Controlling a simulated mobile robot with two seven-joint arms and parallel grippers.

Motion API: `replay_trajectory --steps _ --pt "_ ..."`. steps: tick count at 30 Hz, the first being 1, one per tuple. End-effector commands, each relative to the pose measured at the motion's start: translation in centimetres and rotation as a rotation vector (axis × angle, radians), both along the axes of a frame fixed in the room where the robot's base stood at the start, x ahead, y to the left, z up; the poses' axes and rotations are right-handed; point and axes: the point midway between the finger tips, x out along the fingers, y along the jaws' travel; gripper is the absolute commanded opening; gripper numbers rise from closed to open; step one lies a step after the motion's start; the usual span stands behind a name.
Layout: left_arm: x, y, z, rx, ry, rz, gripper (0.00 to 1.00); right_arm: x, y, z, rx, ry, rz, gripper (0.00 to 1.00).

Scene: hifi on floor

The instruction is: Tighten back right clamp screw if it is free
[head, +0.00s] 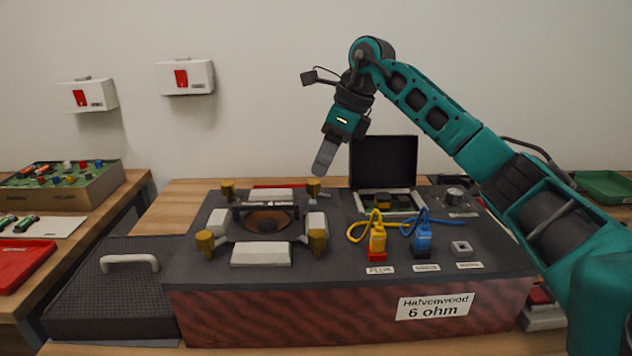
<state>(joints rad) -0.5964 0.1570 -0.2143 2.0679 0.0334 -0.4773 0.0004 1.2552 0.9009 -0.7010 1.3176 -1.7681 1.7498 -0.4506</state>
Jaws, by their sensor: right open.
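The test box (350,315) labelled "Halvenwood 6 ohm" stands on the wooden table. On its top, a round speaker (268,220) sits among white clamp blocks. Brass clamp screws stand at the corners: back left (228,190), back right (313,188), front left (205,243) and front right (317,241). The picture does not show whether the back right screw is loose or tight. My right gripper (321,165) points down just above the back right screw, seemingly apart from it. It is open and empty, its fingers seen nearly edge-on. My left gripper is not in view.
A yellow plug (377,240) and a blue plug (422,238) with cables stand on the box's right half. Behind them is an open black-lidded case (384,162). A black lid with a white handle (130,264) lies to the left. Air above the box's left side is clear.

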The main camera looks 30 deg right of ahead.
Motion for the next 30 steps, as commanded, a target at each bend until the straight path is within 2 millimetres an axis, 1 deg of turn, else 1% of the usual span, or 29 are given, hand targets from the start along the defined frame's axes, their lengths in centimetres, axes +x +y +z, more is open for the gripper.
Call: replay_trajectory --steps 1,3,6,9,13,20,23,30 --pt "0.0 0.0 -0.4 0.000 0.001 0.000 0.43 0.3 0.4 -1.3 0.001 0.004 0.002 0.53" --pt "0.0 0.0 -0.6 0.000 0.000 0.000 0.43 0.6 0.7 -2.3 0.000 0.002 0.002 0.53" --pt "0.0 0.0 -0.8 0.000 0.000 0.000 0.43 1.0 1.0 -3.5 0.001 0.002 0.001 0.53" --pt "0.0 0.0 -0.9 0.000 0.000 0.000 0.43 1.3 1.2 -4.2 0.002 0.000 0.002 0.53" --pt "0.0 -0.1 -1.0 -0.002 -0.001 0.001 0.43 1.4 1.3 -4.7 0.001 0.001 0.000 0.53" --pt "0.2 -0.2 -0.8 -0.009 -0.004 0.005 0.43 1.4 1.3 -4.7 0.000 0.000 0.000 0.53" --pt "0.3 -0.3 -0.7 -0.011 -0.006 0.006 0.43 1.4 1.3 -4.7 0.000 0.000 0.000 0.45" --pt "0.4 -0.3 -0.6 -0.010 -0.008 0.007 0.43 1.4 1.3 -4.7 0.001 -0.001 0.000 0.22"
